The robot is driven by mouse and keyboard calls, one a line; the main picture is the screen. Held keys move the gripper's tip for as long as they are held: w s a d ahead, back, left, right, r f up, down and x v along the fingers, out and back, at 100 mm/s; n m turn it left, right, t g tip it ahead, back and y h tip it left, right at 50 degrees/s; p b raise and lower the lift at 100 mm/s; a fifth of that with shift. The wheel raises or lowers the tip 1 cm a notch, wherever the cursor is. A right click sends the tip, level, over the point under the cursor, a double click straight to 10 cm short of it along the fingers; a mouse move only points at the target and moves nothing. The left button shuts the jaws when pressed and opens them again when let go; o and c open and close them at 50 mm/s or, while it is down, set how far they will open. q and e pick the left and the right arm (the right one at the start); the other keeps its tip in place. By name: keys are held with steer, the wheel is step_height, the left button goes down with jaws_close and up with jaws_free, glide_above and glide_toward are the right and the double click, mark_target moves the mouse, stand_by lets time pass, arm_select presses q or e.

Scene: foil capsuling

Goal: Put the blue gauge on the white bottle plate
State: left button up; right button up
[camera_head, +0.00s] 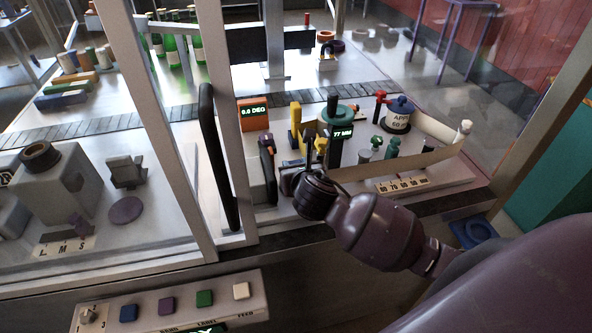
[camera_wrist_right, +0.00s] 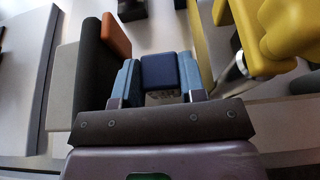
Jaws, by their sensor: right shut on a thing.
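My right gripper (camera_head: 298,180) reaches in from the lower right in the head view, among the small devices on the bench. In the right wrist view the gripper (camera_wrist_right: 159,82) is shut on a dark blue block (camera_wrist_right: 160,70), taken to be the blue gauge. The block sits between the two light blue finger pads. In the head view the hand hides it. I cannot tell which surface is the white bottle plate. My left gripper is not in view.
A dark green and orange piece (camera_wrist_right: 100,45) stands close left of the fingers and a yellow part (camera_wrist_right: 270,35) close right. A button panel (camera_head: 180,305) is in front.

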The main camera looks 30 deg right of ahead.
steer(key=shift+f, duration=0.55)
steer(key=shift+f, duration=0.1)
steer(key=o, duration=1)
steer(key=shift+s, duration=0.1)
steer(key=v, duration=1.2)
